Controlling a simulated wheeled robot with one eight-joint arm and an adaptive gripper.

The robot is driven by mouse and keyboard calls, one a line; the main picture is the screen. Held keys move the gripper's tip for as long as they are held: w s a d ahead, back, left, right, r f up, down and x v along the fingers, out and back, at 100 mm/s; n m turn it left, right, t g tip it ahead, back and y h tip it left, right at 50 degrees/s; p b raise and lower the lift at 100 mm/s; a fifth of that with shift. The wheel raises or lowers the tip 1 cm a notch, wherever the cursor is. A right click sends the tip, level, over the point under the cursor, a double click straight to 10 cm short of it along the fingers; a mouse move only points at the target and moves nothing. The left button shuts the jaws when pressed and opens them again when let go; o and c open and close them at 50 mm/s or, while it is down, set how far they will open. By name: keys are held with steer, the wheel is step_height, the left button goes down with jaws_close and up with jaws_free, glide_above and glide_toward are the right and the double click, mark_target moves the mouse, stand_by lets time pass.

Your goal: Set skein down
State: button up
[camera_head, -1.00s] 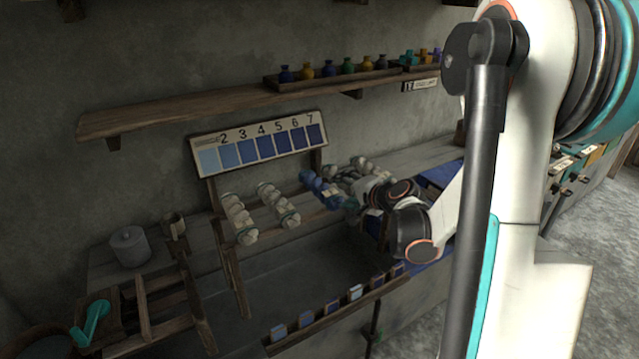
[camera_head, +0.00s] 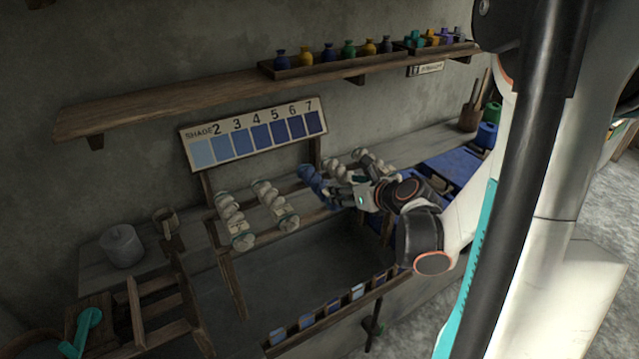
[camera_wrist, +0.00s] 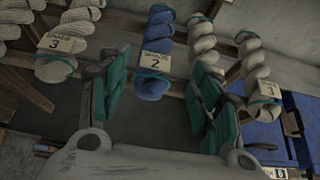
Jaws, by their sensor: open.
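A twisted blue skein (camera_head: 313,180) lies on the wooden rack among the white skeins, partly hidden by my gripper in the head view. In the wrist view the blue skein (camera_wrist: 157,45) hangs over a rack bar with a tag reading 2. My gripper (camera_wrist: 160,88) is open, with one teal-padded finger on each side below the skein's lower end. The space between the fingers is empty. In the head view my gripper (camera_head: 345,192) is at the front of the rack, close to the blue skein.
White skeins flank the blue one, on the left (camera_wrist: 70,45) and right (camera_wrist: 202,42); some carry tags reading 3. A shade board (camera_head: 253,135) stands behind the rack. A dark trough (camera_head: 290,265) lies below. A blue-topped surface (camera_head: 455,165) is to the right.

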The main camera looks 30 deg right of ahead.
mark_target(324, 184)
steer(key=b+x, duration=0.3)
steer(key=x, duration=1)
steer(key=shift+w+a+f+b, duration=0.1)
steer(key=shift+w+a+b, duration=0.05)
steer(key=shift+w+b, duration=0.2)
steer(key=shift+s, duration=0.1)
steer(key=c, duration=1)
